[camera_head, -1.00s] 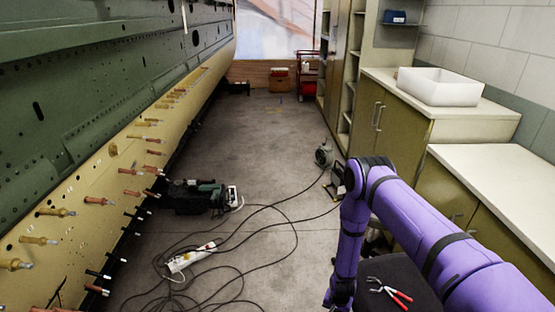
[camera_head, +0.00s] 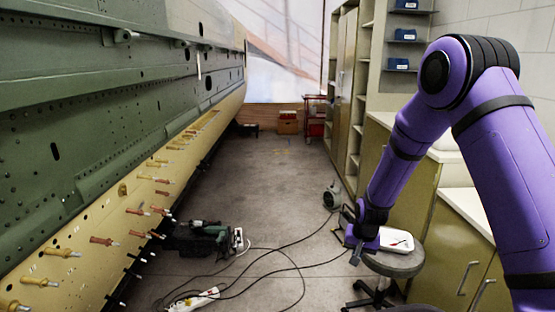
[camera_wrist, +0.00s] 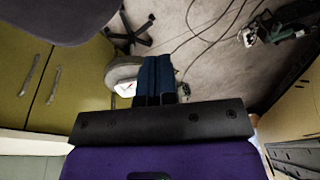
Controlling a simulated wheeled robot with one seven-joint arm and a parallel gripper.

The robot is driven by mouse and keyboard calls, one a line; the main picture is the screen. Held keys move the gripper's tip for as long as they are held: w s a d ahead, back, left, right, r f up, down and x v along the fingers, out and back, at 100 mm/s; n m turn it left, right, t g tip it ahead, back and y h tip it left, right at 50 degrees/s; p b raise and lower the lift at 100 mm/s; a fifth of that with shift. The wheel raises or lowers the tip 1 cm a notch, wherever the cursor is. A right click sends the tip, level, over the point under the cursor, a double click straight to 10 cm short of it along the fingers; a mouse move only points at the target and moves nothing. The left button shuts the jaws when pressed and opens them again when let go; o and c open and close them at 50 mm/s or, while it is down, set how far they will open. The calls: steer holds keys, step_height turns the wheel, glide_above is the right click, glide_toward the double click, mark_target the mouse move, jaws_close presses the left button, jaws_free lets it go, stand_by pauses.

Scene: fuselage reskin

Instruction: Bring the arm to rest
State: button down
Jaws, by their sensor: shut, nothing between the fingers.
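My purple arm (camera_head: 412,140) rises at the right of the head view, bends at a high elbow and hangs down to the left. My gripper (camera_head: 356,256) is at its lower end, beside the left edge of a round grey stool (camera_head: 398,268). In the wrist view its two blue fingers (camera_wrist: 155,75) lie together, shut, with nothing seen between them. The stool carries a white tray (camera_head: 396,238) with a small red item in it. The tray shows partly behind the fingers in the wrist view (camera_wrist: 126,88).
The fuselage panel (camera_head: 110,130) with several fasteners runs along the left. Olive cabinets (camera_head: 440,245) stand close on the right. A power tool (camera_head: 205,235), a power strip (camera_head: 195,298) and cables lie on the floor. The middle aisle (camera_head: 270,170) is clear.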

steer(key=s+d+r+n+t, duration=0.1)
steer(key=s+r, duration=0.3)
steer(key=r, duration=0.5)
steer(key=s+d+r, duration=0.1)
steer(key=s+r, duration=0.4)
steer(key=r, duration=0.5)
steer(key=s+d+r+n+t, duration=0.1)
steer(key=s+r, duration=0.3)
steer(key=r, duration=0.5)
steer(key=s+d+r, duration=0.1)
steer(key=s+r, duration=0.2)
steer(key=s, duration=0.4)
steer(key=s+d+r+n, duration=0.1)
steer(key=s+r, duration=0.2)
steer(key=s, duration=0.5)
steer(key=s+d+r+t, duration=0.1)
steer(key=s+r, duration=0.2)
steer(key=s, duration=0.5)
steer(key=shift+s+r+h, duration=0.25)
steer(key=shift+r+h, duration=0.05)
steer(key=shift+r, duration=0.05)
steer(key=shift+d, duration=0.1)
